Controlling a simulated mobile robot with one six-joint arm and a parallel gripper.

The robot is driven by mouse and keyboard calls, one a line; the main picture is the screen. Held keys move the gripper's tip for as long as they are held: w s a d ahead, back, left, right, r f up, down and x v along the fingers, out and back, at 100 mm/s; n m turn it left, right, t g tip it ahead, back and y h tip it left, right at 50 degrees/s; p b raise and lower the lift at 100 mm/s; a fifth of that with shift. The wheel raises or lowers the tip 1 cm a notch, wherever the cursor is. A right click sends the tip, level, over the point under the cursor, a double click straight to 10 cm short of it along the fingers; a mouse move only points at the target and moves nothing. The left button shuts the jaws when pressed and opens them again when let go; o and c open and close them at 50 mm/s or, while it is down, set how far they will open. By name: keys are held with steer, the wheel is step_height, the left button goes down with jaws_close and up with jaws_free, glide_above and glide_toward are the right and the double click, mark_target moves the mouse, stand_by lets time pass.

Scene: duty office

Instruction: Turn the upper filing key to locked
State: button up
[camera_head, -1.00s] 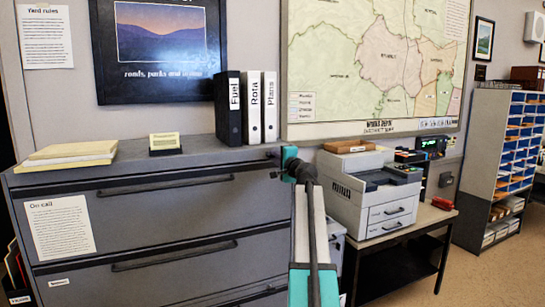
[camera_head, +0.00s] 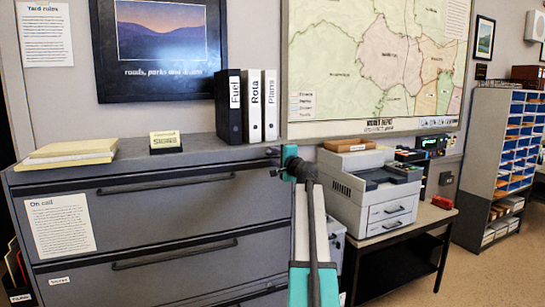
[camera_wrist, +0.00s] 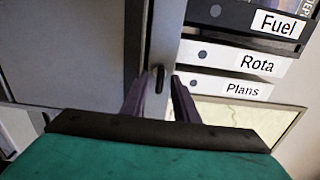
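The grey filing cabinet (camera_head: 200,212) fills the left of the head view, with wide drawers and long dark handles. My gripper (camera_head: 273,153) is at the top right corner of its front, beside the upper drawer (camera_head: 160,198). In the wrist view the upper filing key (camera_wrist: 159,78) is a small dark upright shape on the grey cabinet edge strip. My gripper's two fingers (camera_wrist: 158,92) stand apart, one on each side of the key's line, with a visible gap; whether they reach around it is unclear. In the head view the key is not distinguishable behind the gripper.
Binders (camera_head: 252,106) stand on the cabinet top close to my gripper; they also show in the wrist view (camera_wrist: 235,60). Yellow folders (camera_head: 70,153) and a small sign (camera_head: 165,141) lie further left. A printer (camera_head: 370,190) stands on a table at right.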

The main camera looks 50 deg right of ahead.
steer(key=b+v, duration=0.3)
steer(key=v, duration=1)
steer(key=shift+s, duration=0.3)
steer(key=shift+a, duration=0.1)
